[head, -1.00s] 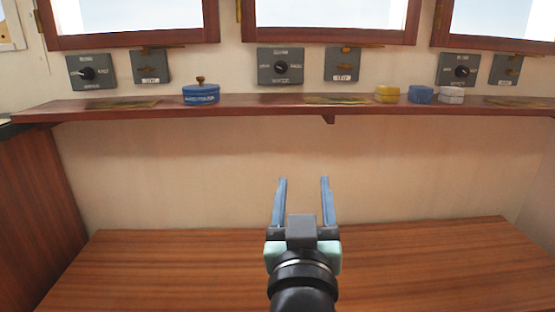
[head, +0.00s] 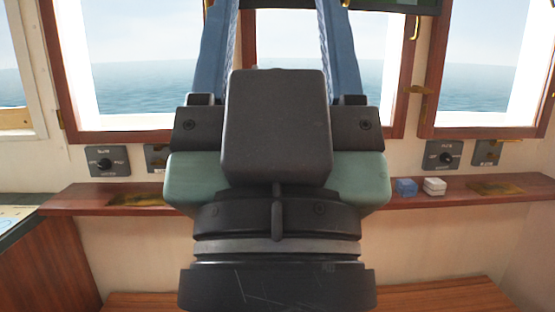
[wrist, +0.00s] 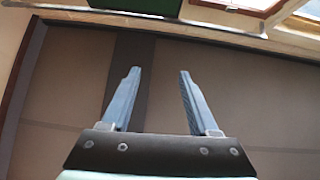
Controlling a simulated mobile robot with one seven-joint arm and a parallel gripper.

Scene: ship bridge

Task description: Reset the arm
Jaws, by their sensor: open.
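My gripper (wrist: 158,72) is open and empty in the wrist view, its two blue fingers apart with nothing between them. In the head view my gripper (head: 282,20) is raised close to the camera, fingers pointing up in front of the windows. Its fingertips run out of the top of that view. The gripper and wrist hide the middle of the shelf and part of the wall.
A wooden shelf (head: 470,195) runs under the windows. A blue box (head: 407,187) and a white box (head: 435,186) stand on it at right. Control switches (head: 108,160) and (head: 441,155) are on the wall. A wooden bench (head: 440,298) lies below.

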